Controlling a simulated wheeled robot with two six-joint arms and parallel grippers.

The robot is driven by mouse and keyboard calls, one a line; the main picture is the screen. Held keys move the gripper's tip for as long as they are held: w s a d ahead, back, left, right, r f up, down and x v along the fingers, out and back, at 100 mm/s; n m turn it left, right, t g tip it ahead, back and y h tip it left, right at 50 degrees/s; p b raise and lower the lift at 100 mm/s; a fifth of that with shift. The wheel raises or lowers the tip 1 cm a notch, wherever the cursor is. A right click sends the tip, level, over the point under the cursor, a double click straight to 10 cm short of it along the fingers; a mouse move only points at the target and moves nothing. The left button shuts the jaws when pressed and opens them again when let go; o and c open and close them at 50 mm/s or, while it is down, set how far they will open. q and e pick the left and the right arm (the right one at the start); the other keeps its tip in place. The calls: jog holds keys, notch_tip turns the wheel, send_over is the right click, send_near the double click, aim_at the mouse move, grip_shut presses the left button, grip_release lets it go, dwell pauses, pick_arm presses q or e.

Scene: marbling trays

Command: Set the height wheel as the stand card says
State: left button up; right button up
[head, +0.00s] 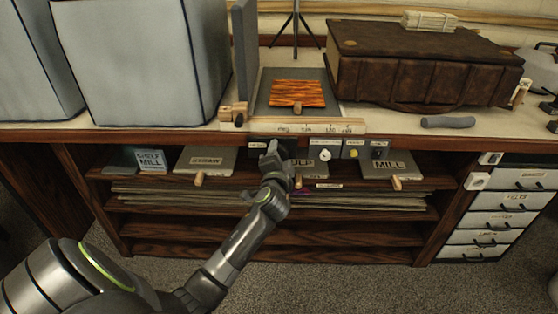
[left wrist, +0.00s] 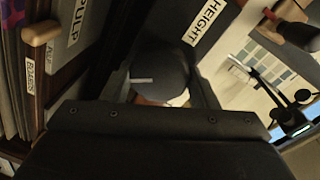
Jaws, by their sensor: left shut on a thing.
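The height wheel (left wrist: 158,72) is a dark round knob with a pale pointer line, under a white HEIGHT label (left wrist: 203,22) in the left wrist view. My left gripper (head: 271,152) reaches the front edge of the bench and is shut on the wheel, hiding it in the head view. A pale card reading SHELF MILL (head: 151,161) stands at the left of the upper shelf; I cannot tell whether it is the stand card. My right gripper is not in view.
Right of my gripper are a white dial (head: 323,155) and other small labelled controls. Boards marked JSRAW (head: 207,160) and MILL (head: 390,164) lie on the shelf. Drawers (head: 497,220) stand at right.

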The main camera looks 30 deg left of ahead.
pick_arm(q)
jog(key=shift+n+t+b, duration=0.3)
jog(key=shift+n+b, duration=0.9)
jog(key=shift+n, duration=1.2)
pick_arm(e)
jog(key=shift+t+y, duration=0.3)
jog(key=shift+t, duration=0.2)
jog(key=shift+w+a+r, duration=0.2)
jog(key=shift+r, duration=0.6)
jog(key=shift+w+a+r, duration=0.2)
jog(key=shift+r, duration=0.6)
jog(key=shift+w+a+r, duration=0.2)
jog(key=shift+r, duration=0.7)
pick_arm(q)
jog(key=o, duration=1)
jog(key=shift+c, duration=0.2)
